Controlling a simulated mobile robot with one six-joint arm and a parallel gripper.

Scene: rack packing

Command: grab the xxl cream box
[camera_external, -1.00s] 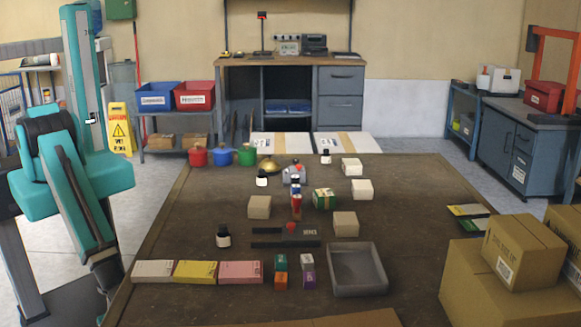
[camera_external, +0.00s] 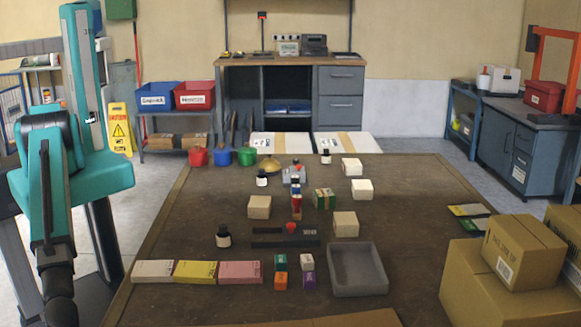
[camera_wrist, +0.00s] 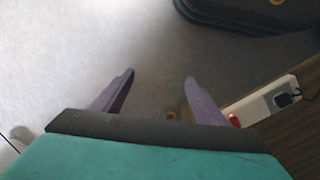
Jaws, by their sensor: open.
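Several pale cream boxes stand on the brown table in the external view. One is left of centre (camera_external: 259,207), one is right of centre (camera_external: 345,224), and two smaller-looking ones are farther back (camera_external: 362,189) (camera_external: 351,168). No size marking is readable, so I cannot tell which is the xxl one. My gripper (camera_wrist: 158,82) is open and empty in the wrist view, with its two fingers apart above grey floor. My arm hangs beyond the table's left edge in the external view, well away from the boxes. No cream box shows in the wrist view.
A grey tray (camera_external: 358,270) and small coloured boxes (camera_external: 281,272) lie near the front. Cardboard boxes (camera_external: 515,280) fill the front right. A power strip (camera_wrist: 262,103) shows beside my gripper.

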